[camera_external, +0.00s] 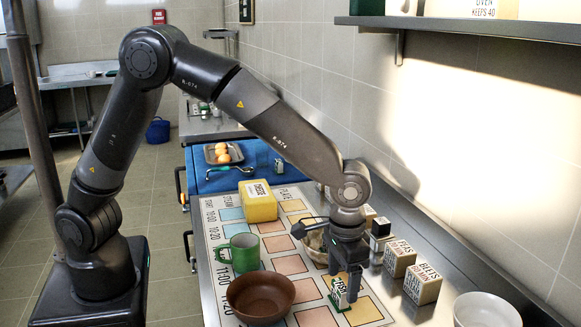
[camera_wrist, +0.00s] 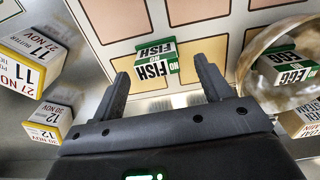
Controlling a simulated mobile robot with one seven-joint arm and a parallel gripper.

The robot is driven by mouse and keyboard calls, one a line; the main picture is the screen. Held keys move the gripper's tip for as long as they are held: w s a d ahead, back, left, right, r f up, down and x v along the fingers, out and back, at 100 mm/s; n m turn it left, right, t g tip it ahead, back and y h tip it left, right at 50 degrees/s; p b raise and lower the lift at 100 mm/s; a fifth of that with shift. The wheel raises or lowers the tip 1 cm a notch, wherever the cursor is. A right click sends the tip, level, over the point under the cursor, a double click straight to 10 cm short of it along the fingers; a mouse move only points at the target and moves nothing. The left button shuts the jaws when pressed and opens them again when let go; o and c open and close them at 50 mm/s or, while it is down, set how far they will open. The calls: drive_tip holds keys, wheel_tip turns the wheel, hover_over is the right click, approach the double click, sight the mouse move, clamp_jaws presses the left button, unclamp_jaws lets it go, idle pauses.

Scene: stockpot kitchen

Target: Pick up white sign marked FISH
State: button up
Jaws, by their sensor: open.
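The white FISH sign (camera_external: 338,298) with green edges stands on a yellow square of the printed board (camera_external: 215,212), below my gripper (camera_external: 346,284) in the external view. In the wrist view the FISH sign (camera_wrist: 153,69) shows large black letters. My gripper (camera_wrist: 162,72) is open, with one finger on each side of the sign and a gap on both sides. The fingertips partly cover the sign in the external view. I cannot tell how far above it they are.
A brown bowl (camera_external: 260,298) and a green mug (camera_external: 242,253) stand left of the sign.

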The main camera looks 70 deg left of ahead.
sight(343, 285)
wheel_tip(343, 285, down, 3)
drive_tip(key=shift+d+f, duration=0.1)
drive_tip(key=shift+c, duration=0.2)
drive_tip(key=c, duration=1)
